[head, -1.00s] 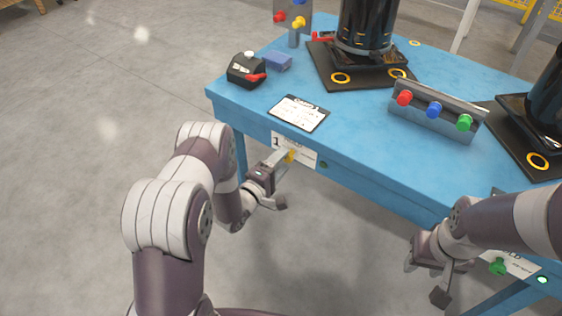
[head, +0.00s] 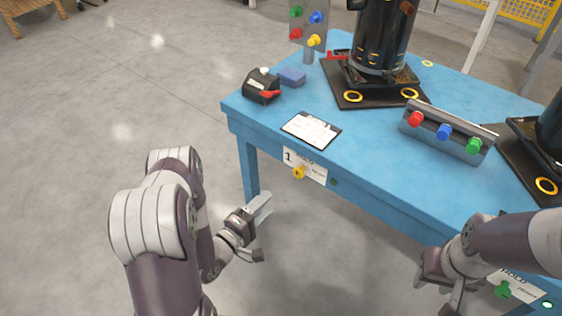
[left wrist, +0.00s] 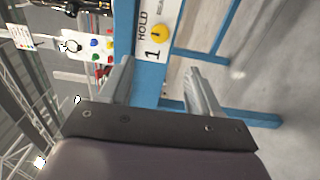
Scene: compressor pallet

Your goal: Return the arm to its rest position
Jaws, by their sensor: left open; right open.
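My left gripper (head: 258,226) is open and empty in the head view, in free air to the left of the blue table's front edge. In the left wrist view its two fingers (left wrist: 158,90) are spread with nothing between them. Beyond them is the white HOLD 1 label (left wrist: 155,35) with a yellow knob (left wrist: 160,33). The knob also shows on the table front in the head view (head: 299,172), apart from the gripper. My right gripper (head: 450,285) is open at the lower right, near the table front, and its fingertips are partly cut off by the frame edge.
The blue table (head: 375,170) carries black compressors on dark bases (head: 375,88), a rail with red, blue and green knobs (head: 447,132), a clipboard (head: 311,130) and a black device with a red lever (head: 262,88). A green knob (head: 503,290) is near my right gripper.

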